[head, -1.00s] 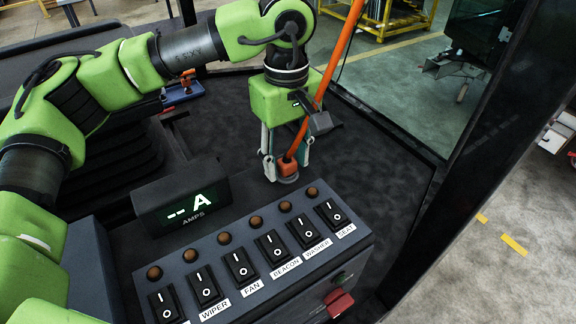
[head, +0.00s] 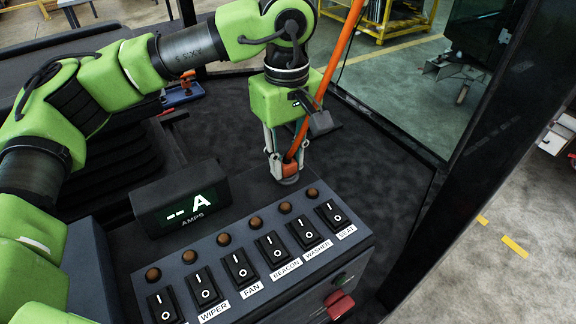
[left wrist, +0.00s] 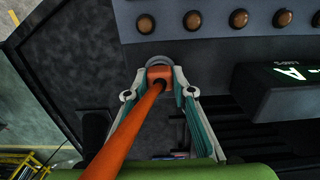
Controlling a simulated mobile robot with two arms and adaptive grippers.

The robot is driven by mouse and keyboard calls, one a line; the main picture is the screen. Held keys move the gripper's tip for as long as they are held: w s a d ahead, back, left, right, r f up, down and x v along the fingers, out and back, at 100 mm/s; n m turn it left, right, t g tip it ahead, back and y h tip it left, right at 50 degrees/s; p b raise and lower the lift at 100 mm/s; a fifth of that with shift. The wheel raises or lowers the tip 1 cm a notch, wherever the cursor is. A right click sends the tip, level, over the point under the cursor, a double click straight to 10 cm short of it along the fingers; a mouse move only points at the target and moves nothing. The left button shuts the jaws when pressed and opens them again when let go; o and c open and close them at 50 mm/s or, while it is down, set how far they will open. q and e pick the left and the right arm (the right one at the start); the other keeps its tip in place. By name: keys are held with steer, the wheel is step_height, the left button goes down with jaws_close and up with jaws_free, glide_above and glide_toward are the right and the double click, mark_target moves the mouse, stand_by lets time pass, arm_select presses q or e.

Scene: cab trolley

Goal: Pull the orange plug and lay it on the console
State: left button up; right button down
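The orange plug (head: 288,166) sits upright in the round grey socket (head: 289,181) at the back of the console (head: 240,202), behind the indicator row. Its orange cable (head: 329,80) rises past my wrist. My left gripper (head: 283,160) points down over the plug, with its fingers closed on it. In the left wrist view, the fingertips meet both sides of the plug (left wrist: 160,73), and the grey socket ring (left wrist: 158,60) shows just beyond it. The plug partly hides the socket. My right gripper is not in view.
Several black rocker switches (head: 240,266) and brown indicator lamps (head: 224,239) line the console. An ammeter (head: 181,201) reading "-- A" stands left of the plug. A red knob (head: 340,304) is on the front. A dark cab pillar (head: 500,150) rises at right.

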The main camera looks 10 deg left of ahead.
mark_target(287, 161)
arm_select(q)
jaws_close()
steer(key=shift+r, duration=0.15)
steer(key=shift+r+p, duration=1.45)
steer(key=shift+r, duration=1.35)
